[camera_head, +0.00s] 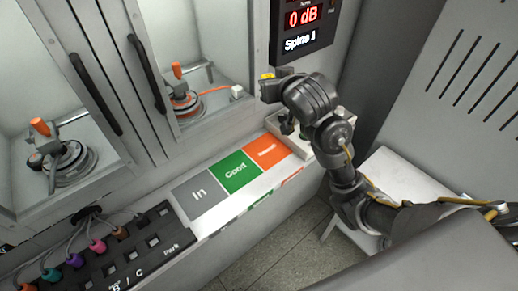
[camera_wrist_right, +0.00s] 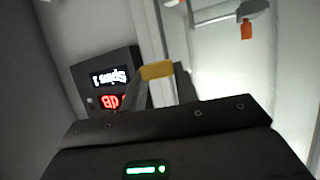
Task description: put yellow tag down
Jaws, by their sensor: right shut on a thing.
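The yellow tag (camera_wrist_right: 157,70) is between the fingers of my right gripper (camera_wrist_right: 160,85) in the right wrist view. In the head view the yellow tag (camera_head: 267,76) shows as a small yellow spot at the tip of my right gripper (camera_head: 268,88). The gripper is shut on it and holds it in the air, in front of the cabinet and above the pale tray (camera_head: 318,145) at the right end of the counter. The arm partly hides this tray and the dark things in it. My left gripper is not in view.
The counter has grey "In" (camera_head: 199,196), green "Good" (camera_head: 235,171) and orange (camera_head: 267,150) areas, all looking empty. A rack (camera_head: 130,255) with colored plugs is at lower left. Door handles (camera_head: 145,60) stick out. A red-digit display (camera_head: 303,20) is above the gripper.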

